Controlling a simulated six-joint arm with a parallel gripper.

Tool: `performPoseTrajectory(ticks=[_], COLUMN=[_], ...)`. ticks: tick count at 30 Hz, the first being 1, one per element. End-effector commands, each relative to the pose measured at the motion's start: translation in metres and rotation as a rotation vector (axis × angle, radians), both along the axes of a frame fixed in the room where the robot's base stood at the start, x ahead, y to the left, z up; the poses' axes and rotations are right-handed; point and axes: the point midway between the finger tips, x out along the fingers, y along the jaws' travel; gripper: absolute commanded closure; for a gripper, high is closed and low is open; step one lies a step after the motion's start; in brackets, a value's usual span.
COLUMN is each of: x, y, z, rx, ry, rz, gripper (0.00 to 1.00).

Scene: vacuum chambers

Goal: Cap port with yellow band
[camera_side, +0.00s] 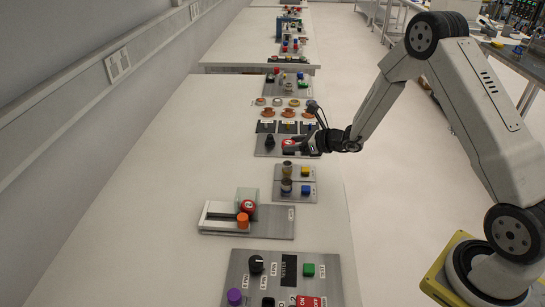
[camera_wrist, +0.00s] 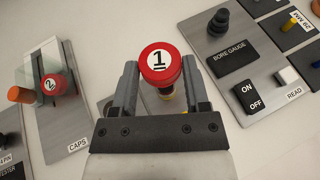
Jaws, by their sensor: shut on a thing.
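My gripper (camera_wrist: 155,80) is shut on a red cap marked 1 (camera_wrist: 157,62), between its two fingers. In the side view my gripper (camera_side: 292,146) is over the grey panel with the black knob, and the red cap (camera_side: 289,143) shows at its tips. A small yellow part shows just below the cap in the wrist view; I cannot tell what it belongs to. A red cap marked 2 (camera_wrist: 53,85) sits on the CAPS plate (camera_wrist: 77,125), which also shows in the side view (camera_side: 265,229). I cannot make out which port has a yellow band.
The CAPS plate also holds an orange cylinder (camera_side: 242,220). A BORE GAUGE panel (camera_wrist: 229,28) with a black knob and ON/OFF switch is right of my gripper. Two small plates with upright cylinders (camera_side: 287,169) stand nearer the camera. The bench's left side is clear.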

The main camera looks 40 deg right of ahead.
Motion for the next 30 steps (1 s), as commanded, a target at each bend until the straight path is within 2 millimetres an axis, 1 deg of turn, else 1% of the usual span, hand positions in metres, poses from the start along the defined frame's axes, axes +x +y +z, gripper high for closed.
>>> performPoseTrajectory(ticks=[5, 11, 24, 30], x=[0.000, 0.000, 0.000, 0.000], y=[0.000, 0.001, 0.001, 0.001], z=[-0.003, -0.012, -0.045, -0.055], rx=[0.000, 0.001, 0.001, 0.001], ry=[0.000, 0.002, 0.000, 0.000], rz=[0.001, 0.001, 0.002, 0.002], gripper=[0.95, 0.95, 0.95, 0.95])
